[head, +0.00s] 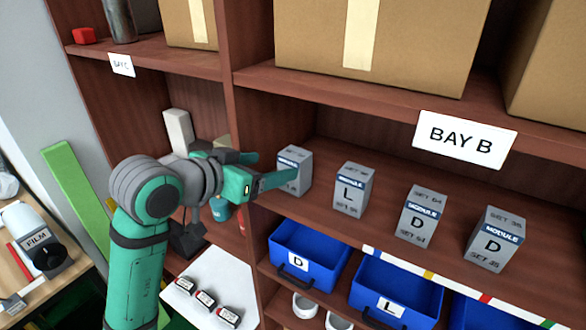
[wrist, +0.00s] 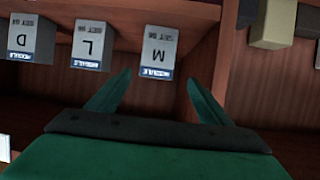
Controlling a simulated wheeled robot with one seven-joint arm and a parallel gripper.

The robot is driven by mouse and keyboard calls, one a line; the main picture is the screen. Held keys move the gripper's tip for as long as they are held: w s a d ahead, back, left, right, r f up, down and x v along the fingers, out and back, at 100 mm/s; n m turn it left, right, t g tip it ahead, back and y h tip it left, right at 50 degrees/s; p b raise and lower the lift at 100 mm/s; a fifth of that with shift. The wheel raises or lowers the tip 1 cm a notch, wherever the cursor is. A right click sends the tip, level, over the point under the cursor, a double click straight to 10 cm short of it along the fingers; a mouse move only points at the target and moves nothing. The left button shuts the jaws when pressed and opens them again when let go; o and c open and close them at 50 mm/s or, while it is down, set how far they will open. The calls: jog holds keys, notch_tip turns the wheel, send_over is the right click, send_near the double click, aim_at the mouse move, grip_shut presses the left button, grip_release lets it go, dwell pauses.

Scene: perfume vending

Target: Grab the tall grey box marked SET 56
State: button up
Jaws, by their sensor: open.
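Several tall grey boxes with a dark blue MODULE band stand in a row on the BAY B shelf. The leftmost box (head: 294,158) is partly hidden by a finger of my gripper (head: 275,167); in the wrist view this box (wrist: 157,50) shows an upside-down M, and its set number is too small to read surely. Then come an L box (head: 352,188) and two D boxes (head: 421,213) (head: 496,240). I cannot surely read SET 56 on any. My gripper is open and empty, its fingers pointing toward the M box, which lies ahead between the fingertips in the wrist view (wrist: 158,82).
A wooden upright (head: 236,105) stands left of the row, close to my gripper. Blue bins (head: 312,272) sit on the shelf below. Large cardboard boxes (head: 410,45) fill the shelf above. A pale block (head: 178,131) stands in the left bay.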

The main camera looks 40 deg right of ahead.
aim_at(287, 164)
jog(key=x, duration=0.4)
jog(key=shift+d+f, duration=0.2)
jog(key=shift+f, duration=0.05)
jog(key=shift+w+d+f, duration=0.1)
jog(key=shift+d, duration=0.5)
jog(key=x, duration=0.4)
jog(key=shift+d, duration=0.35)
jog(key=shift+c, duration=0.6)
jog(key=c, duration=1.2)
